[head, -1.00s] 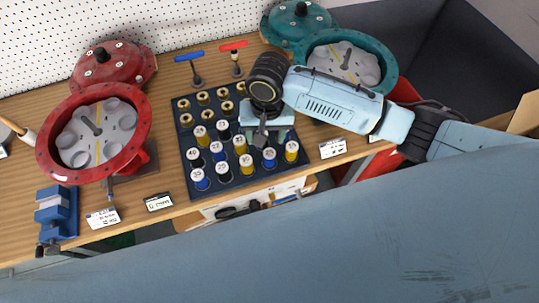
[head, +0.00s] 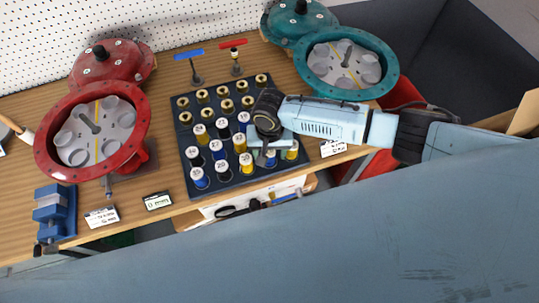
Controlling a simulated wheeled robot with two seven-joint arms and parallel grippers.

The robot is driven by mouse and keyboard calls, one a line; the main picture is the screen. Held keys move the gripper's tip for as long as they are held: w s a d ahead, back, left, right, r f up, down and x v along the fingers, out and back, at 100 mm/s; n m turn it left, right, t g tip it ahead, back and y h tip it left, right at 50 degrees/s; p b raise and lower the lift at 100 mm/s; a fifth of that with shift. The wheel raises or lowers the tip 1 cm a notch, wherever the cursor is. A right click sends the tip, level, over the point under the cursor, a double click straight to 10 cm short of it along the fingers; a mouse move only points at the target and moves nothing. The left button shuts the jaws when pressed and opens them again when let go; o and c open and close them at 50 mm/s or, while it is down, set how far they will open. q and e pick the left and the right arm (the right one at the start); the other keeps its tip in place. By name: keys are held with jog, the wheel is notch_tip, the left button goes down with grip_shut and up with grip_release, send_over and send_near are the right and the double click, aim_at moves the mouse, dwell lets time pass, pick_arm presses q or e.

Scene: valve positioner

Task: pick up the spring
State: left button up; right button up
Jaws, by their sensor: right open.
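Springs stand upright in rows in a dark tray (head: 225,189), with gold-topped ones at the back. The front rows have white numbered caps and yellow, blue or dark bodies, such as a yellow spring (head: 247,163) and a blue spring (head: 200,179). The frames do not show which one the task means. My right gripper (head: 266,157) is open and points down over the front right part of the tray, close to the capped springs. Its wrist and fingers hide some of them. No spring is seen lifted. My left gripper is not in view.
A red round housing (head: 42,150) stands left and a teal one (head: 390,75) right, each with a removed cover behind. Blue (head: 189,54) and red (head: 234,44) T-handled tools stand behind the tray. A blue vise (head: 54,212) and small label cards line the front edge.

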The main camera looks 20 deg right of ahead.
jog(key=shift+f, duration=0.65)
jog(key=c, duration=1.1)
jog(key=shift+r, duration=0.15)
